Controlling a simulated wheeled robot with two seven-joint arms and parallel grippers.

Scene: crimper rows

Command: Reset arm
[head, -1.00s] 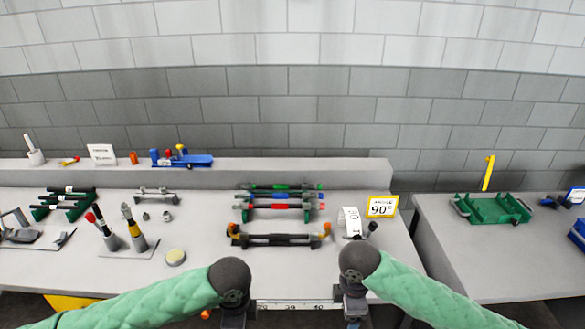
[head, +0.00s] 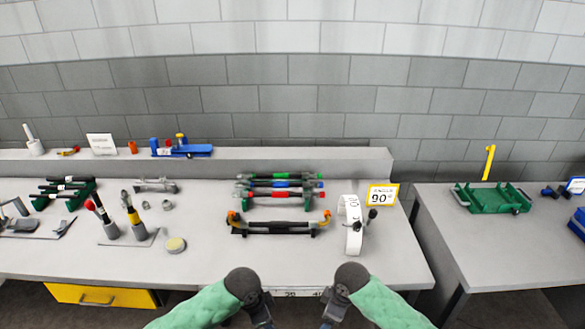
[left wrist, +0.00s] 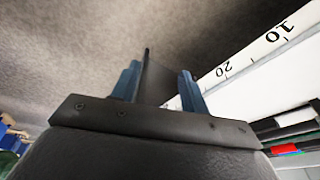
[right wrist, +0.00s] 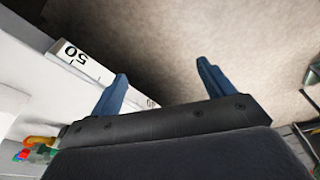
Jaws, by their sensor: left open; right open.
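Both my arms, in green sleeves, come in from the bottom of the head view, with their wrists at the front edge of the workbench (head: 300,262). My right gripper's blue fingers (right wrist: 163,85) are also apart and empty in the right wrist view. Both wrist views show grey floor beyond the fingers and the white ruler strip on the bench's front edge. Neither gripper touches anything that I can see.
A green tray (head: 492,198) sits on the right table. The bench's front middle is clear.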

